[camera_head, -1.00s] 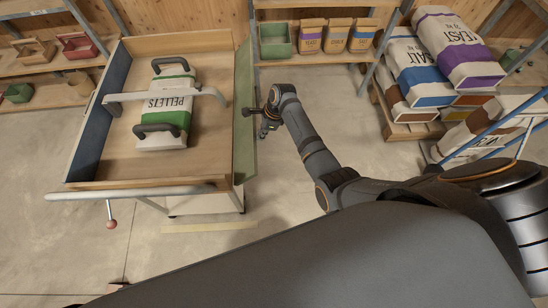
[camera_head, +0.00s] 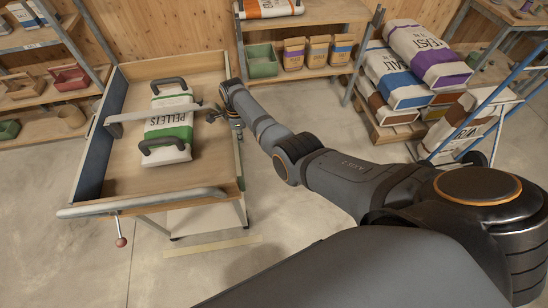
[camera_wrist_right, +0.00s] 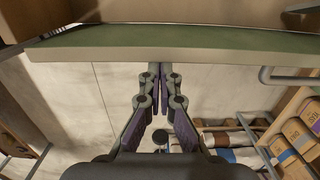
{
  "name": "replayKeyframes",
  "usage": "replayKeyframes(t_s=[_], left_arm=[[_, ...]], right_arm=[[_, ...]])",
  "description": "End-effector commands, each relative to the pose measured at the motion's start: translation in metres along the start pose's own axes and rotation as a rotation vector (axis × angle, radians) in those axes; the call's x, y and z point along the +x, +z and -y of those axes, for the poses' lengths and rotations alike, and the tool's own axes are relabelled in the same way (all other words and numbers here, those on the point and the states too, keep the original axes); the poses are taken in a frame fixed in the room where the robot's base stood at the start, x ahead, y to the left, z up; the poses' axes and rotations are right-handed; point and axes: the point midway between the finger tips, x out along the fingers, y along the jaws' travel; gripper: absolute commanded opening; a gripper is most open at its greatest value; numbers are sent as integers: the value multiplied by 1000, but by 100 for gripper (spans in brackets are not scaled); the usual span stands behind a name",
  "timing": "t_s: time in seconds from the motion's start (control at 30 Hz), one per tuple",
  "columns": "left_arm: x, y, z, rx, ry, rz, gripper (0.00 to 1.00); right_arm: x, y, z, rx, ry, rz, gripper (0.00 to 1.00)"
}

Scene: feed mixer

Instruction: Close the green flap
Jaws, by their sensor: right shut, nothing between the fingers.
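The green flap (camera_head: 238,165) is on the right side of the wooden mixer tray (camera_head: 122,175). In the head view it shows as a thin strip, close to edge-on and partly hidden by my right arm. In the right wrist view the flap (camera_wrist_right: 175,48) runs across the top as a green band with a pale edge. My right gripper (camera_head: 237,132) is at the flap's outer side, shut and empty. In the wrist view its closed fingertips (camera_wrist_right: 159,66) meet the flap's pale edge; I cannot tell whether they press on it. My left gripper is not in view.
A pellets bag (camera_head: 168,130) lies in the tray under a grey bar. A red-knobbed lever (camera_head: 121,241) hangs at the tray's front. Shelves stand behind, with a green bin (camera_head: 262,60). Stacked sacks (camera_head: 400,75) are at the right. Floor right of the tray is open.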

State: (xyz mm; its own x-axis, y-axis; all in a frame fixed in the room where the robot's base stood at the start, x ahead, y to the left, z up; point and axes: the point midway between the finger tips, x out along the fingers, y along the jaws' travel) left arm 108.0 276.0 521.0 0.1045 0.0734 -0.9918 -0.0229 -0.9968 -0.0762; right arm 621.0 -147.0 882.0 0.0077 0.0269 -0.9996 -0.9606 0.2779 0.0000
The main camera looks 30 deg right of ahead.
Motion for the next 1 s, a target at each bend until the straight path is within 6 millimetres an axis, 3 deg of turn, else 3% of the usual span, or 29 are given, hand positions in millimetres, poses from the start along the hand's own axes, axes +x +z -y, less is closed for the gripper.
replayKeyframes(t_s=[0.6, 0.77, 0.9, 1.0], left_arm=[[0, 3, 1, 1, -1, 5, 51], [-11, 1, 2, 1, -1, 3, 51], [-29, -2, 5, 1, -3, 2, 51], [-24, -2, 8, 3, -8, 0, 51]], right_arm=[[-3, 11, 0, -5, -3, 19, 0], [-7, -3, 2, -5, -1, 15, 0], [-9, -36, 5, -5, 0, 7, 0], [-31, -21, 6, -10, -6, 14, 0]])
